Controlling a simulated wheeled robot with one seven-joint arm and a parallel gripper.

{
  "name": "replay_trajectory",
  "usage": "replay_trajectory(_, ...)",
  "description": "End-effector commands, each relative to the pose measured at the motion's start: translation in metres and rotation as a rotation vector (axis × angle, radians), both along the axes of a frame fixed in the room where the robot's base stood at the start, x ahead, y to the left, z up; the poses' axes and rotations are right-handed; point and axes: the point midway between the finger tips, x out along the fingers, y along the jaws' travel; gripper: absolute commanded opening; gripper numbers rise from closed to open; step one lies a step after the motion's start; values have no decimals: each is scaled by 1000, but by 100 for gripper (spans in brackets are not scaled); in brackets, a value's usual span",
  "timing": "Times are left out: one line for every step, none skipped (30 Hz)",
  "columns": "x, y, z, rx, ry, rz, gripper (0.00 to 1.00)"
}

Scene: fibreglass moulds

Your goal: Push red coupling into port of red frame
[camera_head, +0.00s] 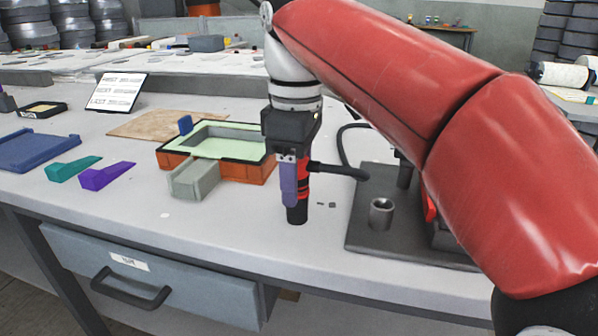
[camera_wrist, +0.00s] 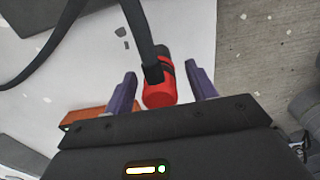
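The red coupling (camera_head: 304,182) has black bands and a black lower end, and stands about upright at the bench front. A black hose runs from its side to the right. In the wrist view, the coupling (camera_wrist: 160,92) lies between the two purple fingers. My gripper (camera_head: 291,185) points down around it, open, with a gap showing on each side in the wrist view. The orange-red frame (camera_head: 262,172), with a pale green inside and black rim, sits just left of my gripper. Part of it shows in the wrist view (camera_wrist: 98,113). I cannot make out its port.
A grey block (camera_head: 195,180) stands against the frame's front. A dark plate (camera_head: 375,243) with a metal socket (camera_head: 381,213) lies to the right, partly behind my arm. Purple (camera_head: 107,176) and teal (camera_head: 72,169) wedges and a blue tray (camera_head: 35,150) lie left. The front bench strip is mostly clear.

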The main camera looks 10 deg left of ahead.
Motion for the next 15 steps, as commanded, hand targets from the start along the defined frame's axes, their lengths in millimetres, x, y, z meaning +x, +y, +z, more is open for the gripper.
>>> replay_trajectory(0, 0, 0, 0, 0, 0, 52)
replay_trajectory(0, 0, 0, 0, 0, 0, 48)
replay_trajectory(0, 0, 0, 0, 0, 0, 43)
replay_trajectory(0, 0, 0, 0, 0, 0, 39)
replay_trajectory(0, 0, 0, 0, 0, 0, 35)
replay_trajectory(0, 0, 0, 1, -1, 0, 30)
replay_trajectory(0, 0, 0, 0, 0, 0, 26)
replay_trajectory(0, 0, 0, 1, -1, 0, 22)
replay_trajectory(0, 0, 0, 1, -1, 0, 17)
replay_trajectory(0, 0, 0, 1, -1, 0, 13)
replay_trajectory(0, 0, 0, 1, -1, 0, 9)
replay_trajectory(0, 0, 0, 1, -1, 0, 4)
replay_trajectory(0, 0, 0, 1, -1, 0, 0)
replay_trajectory(0, 0, 0, 1, -1, 0, 0)
replay_trajectory(0, 0, 0, 1, -1, 0, 0)
